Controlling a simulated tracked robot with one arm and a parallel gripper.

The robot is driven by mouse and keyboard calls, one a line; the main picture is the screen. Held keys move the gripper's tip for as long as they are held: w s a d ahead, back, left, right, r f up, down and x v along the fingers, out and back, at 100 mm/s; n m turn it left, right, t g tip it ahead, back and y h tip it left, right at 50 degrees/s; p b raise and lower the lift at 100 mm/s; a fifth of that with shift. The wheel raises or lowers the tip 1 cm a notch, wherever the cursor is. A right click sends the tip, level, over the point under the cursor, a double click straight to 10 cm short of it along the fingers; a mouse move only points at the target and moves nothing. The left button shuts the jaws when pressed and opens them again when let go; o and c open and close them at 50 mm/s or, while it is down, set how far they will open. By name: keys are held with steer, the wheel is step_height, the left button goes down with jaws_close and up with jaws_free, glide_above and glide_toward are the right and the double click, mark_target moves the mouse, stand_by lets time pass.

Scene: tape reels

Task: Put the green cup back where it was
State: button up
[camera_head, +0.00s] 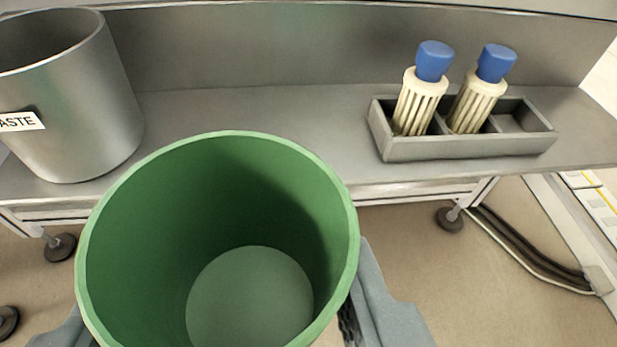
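The green cup (130,230) is large in the lower left of the head camera view, close to the camera. I look down into it and it is empty. My gripper (215,322) has one grey finger at each side of the cup, and the cup sits between them in front of the metal shelf (240,115). The cup hides most of the fingers and their contact with its wall. The cup appears held above the floor, at the shelf's front edge in the picture.
A metal bin (75,120) with a waste label stands on the shelf at left. A grey rack (470,146) at right holds two cream bottles with blue caps (435,60); its right slot is empty. Bare shelf lies between bin and rack. Cables (530,250) run along the floor.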

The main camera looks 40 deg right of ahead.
mark_target(315, 233)
steer(key=shift+w+d+f, duration=0.1)
steer(key=shift+d+f, duration=0.1)
steer(key=shift+f, duration=0.15)
steer(key=w+d+b, duration=0.1)
steer(key=w+d, duration=0.2)
steer(key=w, duration=0.1)
steer(key=w+d+f+b, duration=0.1)
steer(key=w+d, duration=0.2)
steer(key=d, duration=0.1)
steer(key=w+d+b, duration=0.1)
steer(key=w+d, duration=0.2)
steer(key=w, duration=0.1)
steer(key=shift+w+d+f, duration=0.15)
steer(key=shift+w+d, duration=0.05)
steer(key=shift+w, duration=0.15)
steer(key=shift+f+b, duration=1)
steer(key=shift+f, duration=0.9)
steer(key=shift+r, duration=0.1)
steer(key=o, duration=1.1)
steer(key=shift+c, duration=0.2)
steer(key=shift+s+a, duration=0.1)
steer(key=shift+p+v, duration=1.45)
steer(key=shift+v, duration=4.5)
